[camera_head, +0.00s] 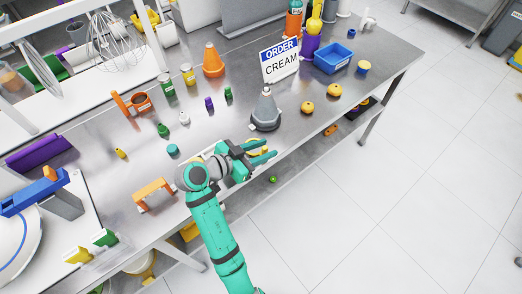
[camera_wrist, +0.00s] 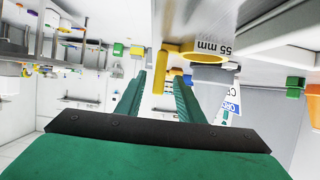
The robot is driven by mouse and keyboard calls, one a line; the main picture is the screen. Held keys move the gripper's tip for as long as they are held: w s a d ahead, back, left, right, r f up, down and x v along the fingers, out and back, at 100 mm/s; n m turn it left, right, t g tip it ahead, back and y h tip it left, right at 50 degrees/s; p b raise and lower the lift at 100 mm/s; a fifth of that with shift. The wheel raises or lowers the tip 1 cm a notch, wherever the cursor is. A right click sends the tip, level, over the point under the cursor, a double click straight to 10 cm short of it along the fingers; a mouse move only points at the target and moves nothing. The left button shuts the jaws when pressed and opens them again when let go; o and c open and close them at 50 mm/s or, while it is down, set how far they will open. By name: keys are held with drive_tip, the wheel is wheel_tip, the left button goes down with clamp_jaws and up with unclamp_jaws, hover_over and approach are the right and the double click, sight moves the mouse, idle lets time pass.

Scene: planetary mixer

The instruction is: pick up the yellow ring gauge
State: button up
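The yellow ring gauge (camera_wrist: 172,49) shows near the top middle of the wrist view as a yellow ring with a straight yellow bar at its left end. In the head view only a bit of yellow (camera_head: 257,142) shows at the table's front edge, mostly hidden by my gripper (camera_head: 269,149). In the wrist view my gripper (camera_wrist: 160,78) is open. Its two green fingers are spread, and the bar's lower end appears in line with the gap between them. Whether the fingers touch it I cannot tell.
A grey cone (camera_head: 266,111) stands just behind my gripper, with the ORDER CREAM sign (camera_head: 281,62) beyond. Two orange-yellow round things (camera_head: 307,107) lie to the right. An orange bracket (camera_head: 154,191) stands to the left. Open floor lies in front.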

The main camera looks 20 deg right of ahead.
drive_tip(key=shift+x, duration=2.2)
drive_tip(key=shift+s+f, duration=0.15)
drive_tip(key=shift+f, duration=0.05)
clamp_jaws()
drive_tip(key=shift+r, duration=0.15)
drive_tip(key=shift+r, duration=0.65)
drive_tip(key=s+a+r, duration=0.8)
drive_tip(key=s+r, duration=0.3)
drive_tip(key=shift+a+r, duration=0.2)
drive_tip(key=shift+r, duration=0.05)
